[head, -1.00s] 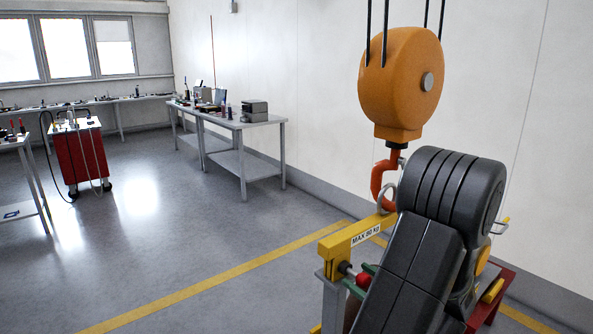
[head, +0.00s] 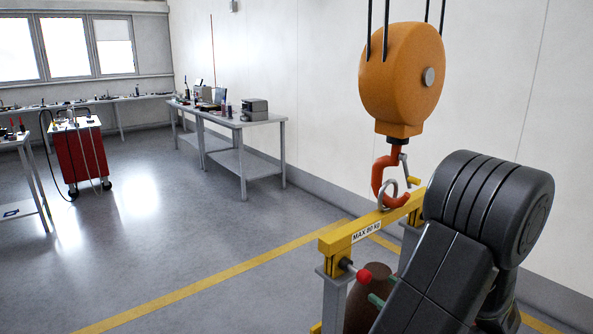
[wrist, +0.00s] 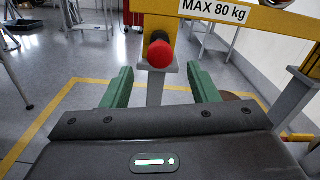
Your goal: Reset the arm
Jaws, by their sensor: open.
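My gripper shows in the wrist view (wrist: 160,90) as two green fingers held wide apart, with nothing between them. Beyond them is a red knob (wrist: 159,54) on a grey post of the yellow lifting beam (wrist: 258,22), which is marked MAX 80 kg. In the head view my dark arm (head: 440,265) stands at the lower right and covers part of the beam (head: 340,241). The green fingers show only in part there, low beside the arm. The red knob (head: 364,277) sits just above them. Whether a finger touches anything cannot be told.
An orange hoist block (head: 400,80) hangs above the beam, its red hook (head: 383,176) at the beam's ring. A brown rounded object (head: 370,298) is under the beam. A workbench (head: 240,123) and a red cart (head: 78,155) stand farther left. The floor between is clear.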

